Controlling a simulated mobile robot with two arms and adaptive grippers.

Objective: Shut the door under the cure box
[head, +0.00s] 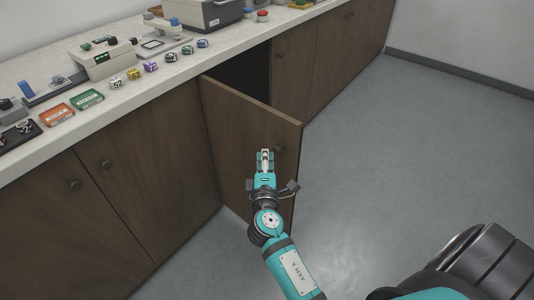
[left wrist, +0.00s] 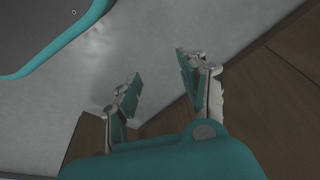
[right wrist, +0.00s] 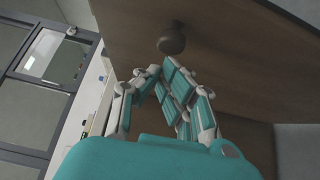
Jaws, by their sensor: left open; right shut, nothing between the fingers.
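The brown wooden door (head: 235,125) stands open, swung out from the cabinet under the counter. Its round dark knob (head: 279,148) is near its free edge. The dark opening (head: 250,78) shows behind it, below the grey cure box (head: 205,14) on the counter. My right gripper (head: 265,154) is shut and empty, in front of the door's face just left of the knob. In the right wrist view its closed fingertips (right wrist: 165,72) are close below the knob (right wrist: 171,38); contact cannot be told. My left gripper (left wrist: 158,72) is open and empty, over the floor near brown panels.
Closed cabinet doors (head: 150,170) lie left of the open door, and more (head: 315,60) to its right. The counter (head: 60,70) holds small dice, cards and devices. The grey floor (head: 400,150) to the right is clear.

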